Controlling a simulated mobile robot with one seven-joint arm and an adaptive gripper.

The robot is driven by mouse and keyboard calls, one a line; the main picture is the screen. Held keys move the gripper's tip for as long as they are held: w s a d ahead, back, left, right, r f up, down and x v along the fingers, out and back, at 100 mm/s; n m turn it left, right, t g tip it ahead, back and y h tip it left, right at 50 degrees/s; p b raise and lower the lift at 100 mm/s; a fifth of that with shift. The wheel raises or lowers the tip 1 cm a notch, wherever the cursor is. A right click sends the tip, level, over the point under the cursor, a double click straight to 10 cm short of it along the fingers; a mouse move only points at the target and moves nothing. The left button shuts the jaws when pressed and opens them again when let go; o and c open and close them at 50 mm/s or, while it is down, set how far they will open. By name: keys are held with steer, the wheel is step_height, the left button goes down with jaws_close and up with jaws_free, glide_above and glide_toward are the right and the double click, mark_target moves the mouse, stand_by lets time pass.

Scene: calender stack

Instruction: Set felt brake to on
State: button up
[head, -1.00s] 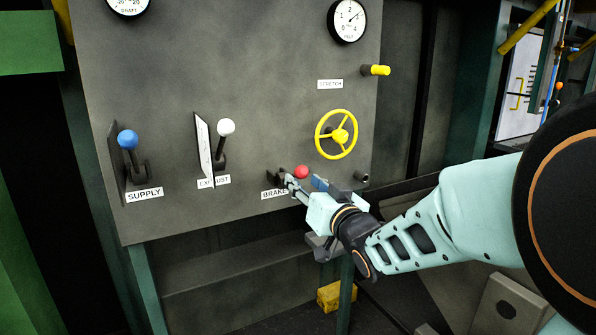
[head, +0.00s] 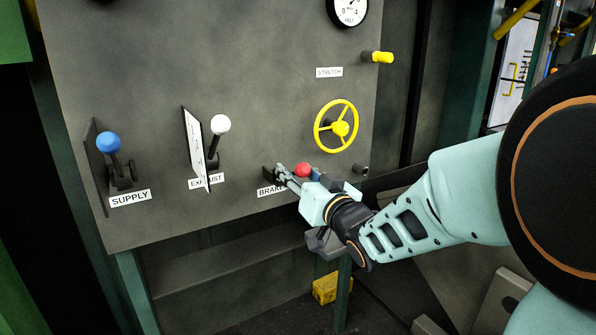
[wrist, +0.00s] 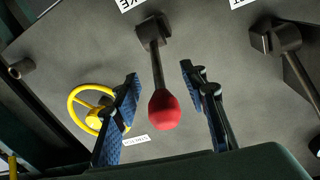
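The brake lever has a red ball knob (head: 302,170) and sits above the partly covered BRAKE label (head: 268,190) on the grey panel. In the wrist view the red knob (wrist: 164,109) and its dark shaft (wrist: 154,55) lie between my two fingers, with a gap on each side. My gripper (head: 290,177) is at the lever in the head view. It also shows in the wrist view (wrist: 165,85), open around the lever and apart from it. The lever's base is partly hidden by my gripper in the head view.
A yellow handwheel (head: 336,126) is just above my gripper, with a short pipe stub (head: 361,170) beside it. To the left stand the white-knobbed exhaust lever (head: 220,125) and the blue-knobbed supply lever (head: 108,142). A yellow block (head: 325,288) lies below.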

steer(key=shift+c, duration=0.5)
jaws_close()
steer(key=shift+r, duration=0.15)
